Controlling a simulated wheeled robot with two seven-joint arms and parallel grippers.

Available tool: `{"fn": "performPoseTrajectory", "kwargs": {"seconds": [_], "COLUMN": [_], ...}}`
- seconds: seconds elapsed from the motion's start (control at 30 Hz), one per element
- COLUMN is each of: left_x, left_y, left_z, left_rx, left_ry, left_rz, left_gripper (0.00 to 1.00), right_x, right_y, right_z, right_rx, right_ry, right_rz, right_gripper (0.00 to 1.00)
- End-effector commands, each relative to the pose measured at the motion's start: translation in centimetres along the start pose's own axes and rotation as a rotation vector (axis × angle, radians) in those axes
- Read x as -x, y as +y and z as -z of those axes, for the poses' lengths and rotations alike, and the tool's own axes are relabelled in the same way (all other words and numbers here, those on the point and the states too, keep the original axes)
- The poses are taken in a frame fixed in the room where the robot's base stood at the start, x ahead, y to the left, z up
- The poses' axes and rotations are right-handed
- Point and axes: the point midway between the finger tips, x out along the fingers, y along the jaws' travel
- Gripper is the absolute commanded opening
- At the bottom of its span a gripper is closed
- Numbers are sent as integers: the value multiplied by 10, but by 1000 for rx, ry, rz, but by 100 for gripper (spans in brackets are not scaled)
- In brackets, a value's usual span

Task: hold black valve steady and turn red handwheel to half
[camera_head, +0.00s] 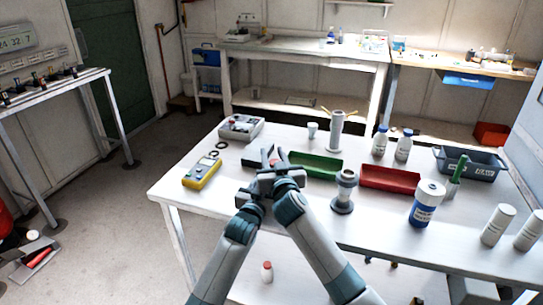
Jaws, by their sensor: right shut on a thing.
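My two grippers are close together at the left-middle of the white table. My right gripper (273,156) shows best; its fingers are closed around a small red part, which looks like the red handwheel (274,158). Just left of it is a dark piece, perhaps the black valve (250,163), mostly hidden by the grippers. My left gripper (254,182) is low and beside the right one; its fingers blend with the dark piece, so I cannot tell whether it is open or shut. The handwheel's turn angle is too small to read.
On the white table (222,190) are a yellow meter (202,173) and grey device (241,127) to the left. A green tray (315,166), grey flanged fitting (344,190) and red tray (390,179) lie to the right, with several bottles beyond. The front left tabletop is clear.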

Motion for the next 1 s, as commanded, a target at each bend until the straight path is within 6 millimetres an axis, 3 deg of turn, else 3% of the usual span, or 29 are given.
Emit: {"fn": "performPoseTrajectory", "kwargs": {"seconds": [0.17,0.2,0.27,0.3,0.73,1.0], "left_x": [0,0,0,0,0,0], "left_y": [0,0,0,0,0,-1], "left_z": [-1,-1,-1,-1,-1,-1], "left_rx": [-2,-2,-2,-2,-1,-1], "left_ry": [-3,-3,-3,-3,-2,-2], "left_rz": [0,0,0,0,1,1], "left_gripper": [23,23,23,23,23,23], "right_x": [0,0,0,0,4,27], "right_y": [-1,-1,-1,-1,0,0], "right_z": [2,2,2,2,0,-1], "right_rx": [0,1,1,1,0,-1], "right_ry": [3,3,3,3,1,1], "right_rz": [3,3,3,3,2,3], "right_gripper": [9,34,48,51,51,51]}}
